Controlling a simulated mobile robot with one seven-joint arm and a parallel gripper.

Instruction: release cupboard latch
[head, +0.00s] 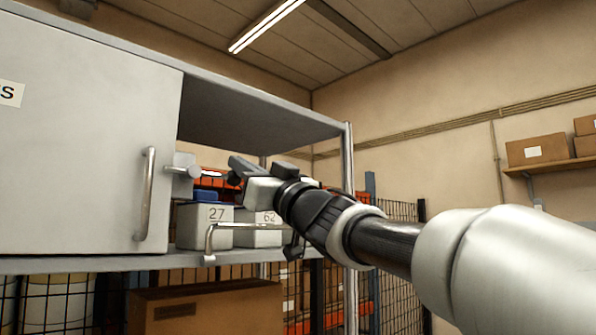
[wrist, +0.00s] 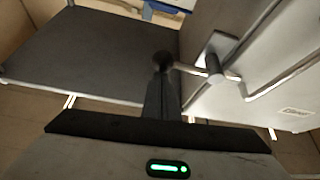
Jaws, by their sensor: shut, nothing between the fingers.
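The cupboard's grey door (head: 75,150) fills the left of the head view, with a vertical bar handle (head: 146,193) near its right edge. The latch (head: 182,166) is a small grey plate with a knob-like turning part beside that edge. My gripper (head: 236,168) is right of the latch, with a gap showing in the head view. In the wrist view my closed dark fingers (wrist: 163,72) point up, and the latch (wrist: 215,62) reaches its thin lever left toward their tips. I cannot tell if they touch. The fingers hold nothing.
Grey bins marked 27 (head: 205,227) and 62 (head: 258,230) stand in the open bay behind my gripper. A wire-like bracket (head: 226,227) is below it. A metal post (head: 348,200) stands to the right. A cardboard box (head: 205,308) is underneath.

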